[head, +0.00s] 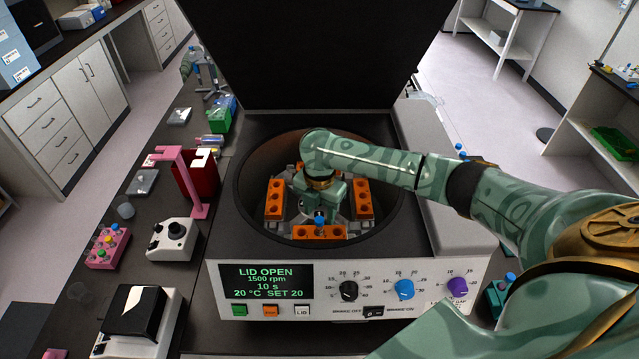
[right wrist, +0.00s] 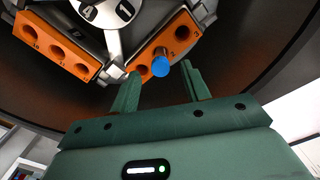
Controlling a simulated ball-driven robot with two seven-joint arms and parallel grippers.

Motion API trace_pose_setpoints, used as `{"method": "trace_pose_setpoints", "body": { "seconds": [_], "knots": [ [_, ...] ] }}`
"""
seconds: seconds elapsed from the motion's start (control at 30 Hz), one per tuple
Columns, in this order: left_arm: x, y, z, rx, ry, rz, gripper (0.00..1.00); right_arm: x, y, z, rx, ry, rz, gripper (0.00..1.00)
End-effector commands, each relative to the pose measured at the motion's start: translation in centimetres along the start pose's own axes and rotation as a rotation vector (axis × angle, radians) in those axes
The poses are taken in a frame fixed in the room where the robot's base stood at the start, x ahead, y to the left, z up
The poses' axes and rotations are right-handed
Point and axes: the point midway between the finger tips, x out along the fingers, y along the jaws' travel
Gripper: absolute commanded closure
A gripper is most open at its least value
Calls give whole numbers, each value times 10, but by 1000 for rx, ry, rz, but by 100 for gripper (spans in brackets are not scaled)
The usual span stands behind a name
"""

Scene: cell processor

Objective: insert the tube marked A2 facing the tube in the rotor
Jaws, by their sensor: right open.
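The rotor (right wrist: 110,40) sits in the open centrifuge bowl and carries orange buckets with holes. A blue-capped tube (head: 320,222) stands in the front orange bucket (head: 305,233). In the right wrist view the blue cap (right wrist: 160,67) shows between the two green fingers of my right gripper (right wrist: 159,72), with gaps on both sides. The right gripper is open over the front bucket. I cannot read any mark on the tube, and no second tube shows in the rotor. Part of the rotor is hidden under my right arm. My left gripper is not in view.
The raised black lid (head: 310,55) stands behind the bowl. The front panel (head: 350,290) reads LID OPEN. A pink stand (head: 190,180), a pink rack (head: 107,248) and small white devices (head: 172,240) stand left. A blue-capped item (head: 508,278) lies right of the centrifuge.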

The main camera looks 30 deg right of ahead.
Motion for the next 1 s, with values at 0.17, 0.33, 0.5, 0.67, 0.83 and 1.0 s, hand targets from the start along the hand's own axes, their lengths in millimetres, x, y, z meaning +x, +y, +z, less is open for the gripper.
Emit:
{"method": "trace_pose_setpoints", "body": {
  "seconds": [0.17,0.33,0.5,0.67,0.83,1.0],
  "knots": [
    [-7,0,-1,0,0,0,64,-54,1,2,-3,-5,5,53],
    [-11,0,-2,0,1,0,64,-95,1,1,-1,-4,2,53],
    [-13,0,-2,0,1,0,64,-120,1,1,0,-3,2,53],
    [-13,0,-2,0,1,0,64,-128,0,0,0,-1,0,53],
    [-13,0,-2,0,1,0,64,-128,0,0,0,-1,0,53],
    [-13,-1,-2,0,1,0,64,-128,0,0,0,0,0,53]
  ]
}}
